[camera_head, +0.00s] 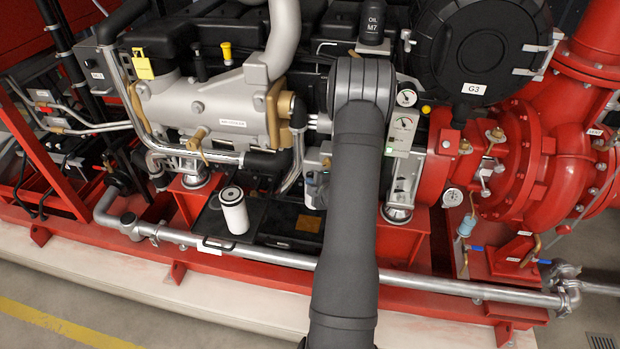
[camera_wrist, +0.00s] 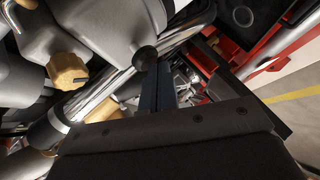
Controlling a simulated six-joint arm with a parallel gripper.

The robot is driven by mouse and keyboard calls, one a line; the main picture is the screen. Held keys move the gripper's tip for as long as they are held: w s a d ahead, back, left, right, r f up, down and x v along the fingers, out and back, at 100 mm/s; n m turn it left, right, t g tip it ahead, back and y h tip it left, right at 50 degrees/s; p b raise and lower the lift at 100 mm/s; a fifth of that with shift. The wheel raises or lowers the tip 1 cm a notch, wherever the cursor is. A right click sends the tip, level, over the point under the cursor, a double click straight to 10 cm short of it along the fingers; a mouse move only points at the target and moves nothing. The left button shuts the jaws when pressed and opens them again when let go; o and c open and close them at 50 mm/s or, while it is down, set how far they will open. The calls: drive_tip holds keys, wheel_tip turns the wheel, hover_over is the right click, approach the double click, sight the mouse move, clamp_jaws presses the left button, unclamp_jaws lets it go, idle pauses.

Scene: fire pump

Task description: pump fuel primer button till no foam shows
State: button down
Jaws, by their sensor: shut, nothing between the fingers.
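My gripper (camera_wrist: 157,88) shows in the wrist view as two dark fingers, shut together and empty, reaching in among the engine pipes. In the head view my arm hides it. A black round knob (camera_wrist: 145,58) sits just up and left of the fingers; I cannot tell whether it is the fuel primer button or whether the fingers touch it. A tan knob (camera_wrist: 66,72) is farther left. In the head view a white filter canister (camera_head: 233,212) stands below the grey engine housing (camera_head: 190,105). I see no foam in either view.
Metal pipes (camera_head: 270,258) run along the red frame in front. A gauge panel (camera_head: 404,128) is right of my arm, and a round black G3 housing (camera_head: 480,45) is upper right. The pale floor (camera_head: 120,335) in front is clear.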

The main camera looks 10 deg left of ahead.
drive_tip(key=shift+w, duration=0.6)
idle(0.6)
drive_tip(key=shift+s, duration=1.3)
drive_tip(key=shift+s, duration=2.5)
drive_tip(key=s, duration=0.3)
drive_tip(key=shift+s, duration=0.4)
